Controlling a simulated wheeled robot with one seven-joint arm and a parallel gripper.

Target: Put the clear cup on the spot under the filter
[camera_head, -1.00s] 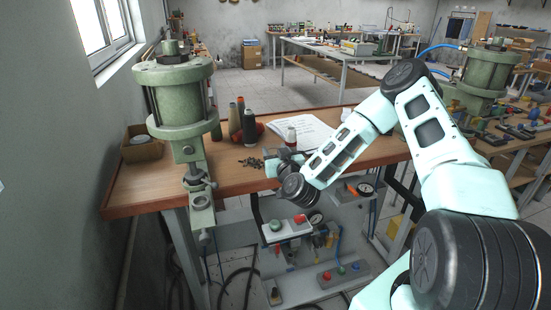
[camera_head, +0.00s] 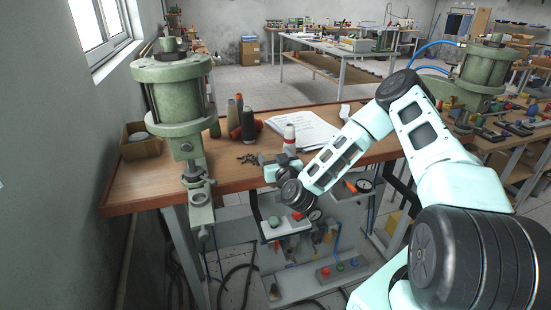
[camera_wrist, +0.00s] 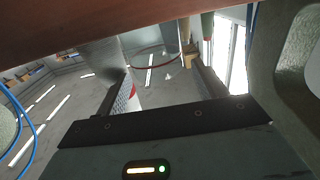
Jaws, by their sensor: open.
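My gripper (camera_head: 267,164) is open over the front part of the wooden table in the head view, beside a white bottle or spool with a red band (camera_head: 289,139). In the wrist view, my gripper (camera_wrist: 155,78) shows its two dark fingers spread apart. A faint see-through round rim (camera_wrist: 155,65) lies between or beyond them; it may be the clear cup, but I cannot tell for sure. The clear cup cannot be made out in the head view. I cannot pick out the filter or the spot under it with certainty.
A green press (camera_head: 175,95) stands at the table's left, near a cardboard box (camera_head: 141,141). Several thread spools (camera_head: 240,118), small dark parts (camera_head: 249,158) and papers (camera_head: 305,130) lie on the table (camera_head: 130,188). Valves and buttons sit on a panel (camera_head: 300,290) below.

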